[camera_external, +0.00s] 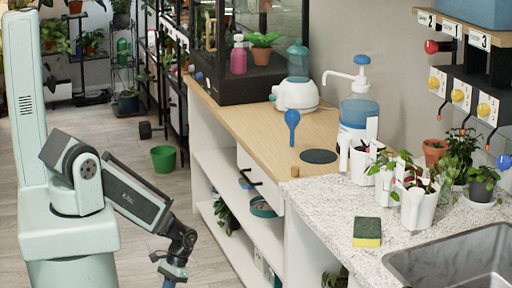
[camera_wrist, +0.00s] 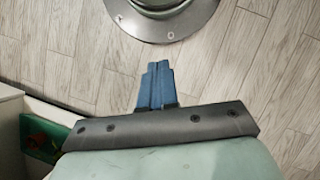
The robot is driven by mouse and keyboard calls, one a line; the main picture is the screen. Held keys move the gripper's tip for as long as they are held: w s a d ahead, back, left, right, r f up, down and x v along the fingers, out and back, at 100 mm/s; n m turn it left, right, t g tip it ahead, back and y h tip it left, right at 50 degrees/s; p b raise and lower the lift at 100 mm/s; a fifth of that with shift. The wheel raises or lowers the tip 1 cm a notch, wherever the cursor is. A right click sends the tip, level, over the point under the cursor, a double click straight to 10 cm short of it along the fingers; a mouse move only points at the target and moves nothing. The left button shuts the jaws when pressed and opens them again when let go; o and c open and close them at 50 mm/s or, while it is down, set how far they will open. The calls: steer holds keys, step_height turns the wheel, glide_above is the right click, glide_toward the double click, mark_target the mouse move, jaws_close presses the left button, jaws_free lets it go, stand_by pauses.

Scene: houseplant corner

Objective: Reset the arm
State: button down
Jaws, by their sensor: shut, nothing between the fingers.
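My gripper (camera_wrist: 157,68) shows in the wrist view with its two blue fingers pressed together, shut and empty, over the wood floor. In the external view my gripper (camera_external: 169,281) hangs low at the bottom edge, left of the counter, pointing down. Its fingertips are partly cut off by the frame. My arm is folded downward beside its pale green column.
The wooden counter (camera_external: 222,108) holds a blue scoop (camera_external: 292,122), a pump bottle (camera_external: 358,110) and a white machine (camera_external: 296,95). A sponge (camera_external: 367,232) lies by the sink (camera_external: 460,268).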

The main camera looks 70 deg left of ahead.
steer(key=s+d+f+m+g+y, duration=0.1)
steer(key=s+d+m, duration=0.1)
steer(key=d, duration=0.4)
steer(key=s+d+m+g+y, duration=0.1)
steer(key=s+d+m, duration=0.2)
steer(key=d, duration=0.4)
steer(key=shift+f, duration=0.4)
